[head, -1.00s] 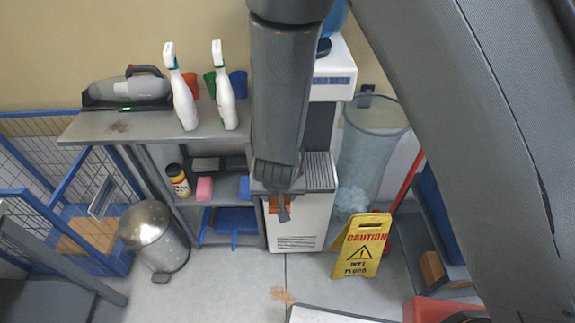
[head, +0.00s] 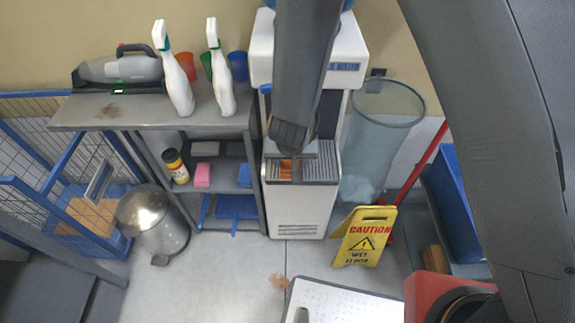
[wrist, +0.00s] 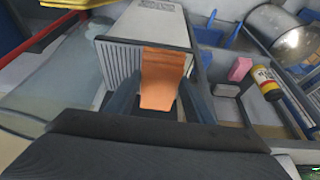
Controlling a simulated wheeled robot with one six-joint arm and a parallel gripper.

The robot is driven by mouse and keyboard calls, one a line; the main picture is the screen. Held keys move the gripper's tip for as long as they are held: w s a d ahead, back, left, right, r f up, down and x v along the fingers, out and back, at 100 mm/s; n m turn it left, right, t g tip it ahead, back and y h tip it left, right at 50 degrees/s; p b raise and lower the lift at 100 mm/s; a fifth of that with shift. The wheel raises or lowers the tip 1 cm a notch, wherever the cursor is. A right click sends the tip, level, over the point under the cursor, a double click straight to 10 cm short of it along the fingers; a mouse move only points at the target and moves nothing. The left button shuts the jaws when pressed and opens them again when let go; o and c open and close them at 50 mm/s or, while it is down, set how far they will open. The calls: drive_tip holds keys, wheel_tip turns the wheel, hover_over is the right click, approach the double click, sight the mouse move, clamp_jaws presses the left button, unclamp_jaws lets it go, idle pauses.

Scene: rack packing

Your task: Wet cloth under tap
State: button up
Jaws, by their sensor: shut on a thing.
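My gripper (head: 292,170) is shut on an orange cloth (wrist: 160,78). In the wrist view the cloth hangs between the two dark fingers. In the head view a small part of the cloth (head: 286,168) shows below my gripper, over the grey drip tray (head: 318,163) of the white water dispenser (head: 300,212). My arm hides the dispenser's middle, and I see no tap clearly. I cannot tell whether the cloth touches the tray.
A yellow caution sign (head: 364,238) stands at the dispenser's right, near a tall translucent bin (head: 375,140). A grey shelf (head: 150,112) with spray bottles stands at its left. A metal bin (head: 155,220) is further left. The floor in front of the shelf is mostly clear.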

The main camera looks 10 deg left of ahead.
drive_tip(key=shift+w+d+f, duration=0.2)
drive_tip(key=shift+w, duration=0.8)
drive_tip(key=shift+w+d+f, duration=0.2)
drive_tip(key=shift+w+d, duration=0.05)
drive_tip(key=shift+w, duration=0.75)
drive_tip(key=shift+w+d+f, duration=0.2)
drive_tip(key=shift+w, duration=0.8)
drive_tip(key=shift+w+d+f+p, duration=0.15)
drive_tip(key=shift+w+p, duration=0.15)
drive_tip(key=shift+w, duration=0.35)
drive_tip(key=shift+w+d+f+p, duration=0.1)
drive_tip(key=shift+w+p, duration=0.25)
drive_tip(key=shift+w, duration=0.3)
drive_tip(key=shift+w+d+f+p, duration=0.15)
drive_tip(key=shift+w+p, duration=0.15)
drive_tip(key=shift+w, duration=0.35)
drive_tip(key=shift+s+a+b, duration=0.3)
drive_tip(key=shift+s, duration=1)
drive_tip(key=shift+s+a+b, duration=0.25)
drive_tip(key=shift+s+b, duration=0.05)
drive_tip(key=shift+s, duration=1.05)
drive_tip(key=shift+s+a+b, duration=0.3)
drive_tip(key=shift+s, duration=1)
drive_tip(key=shift+s+a+r+p, duration=0.25)
drive_tip(key=shift+s+r+p, duration=0.8)
drive_tip(key=shift+s+p, duration=0.15)
drive_tip(key=shift+s+a+r+p, duration=0.2)
drive_tip(key=shift+s+r+p, duration=0.85)
drive_tip(key=shift+s, duration=0.2)
drive_tip(key=shift+f, duration=0.1)
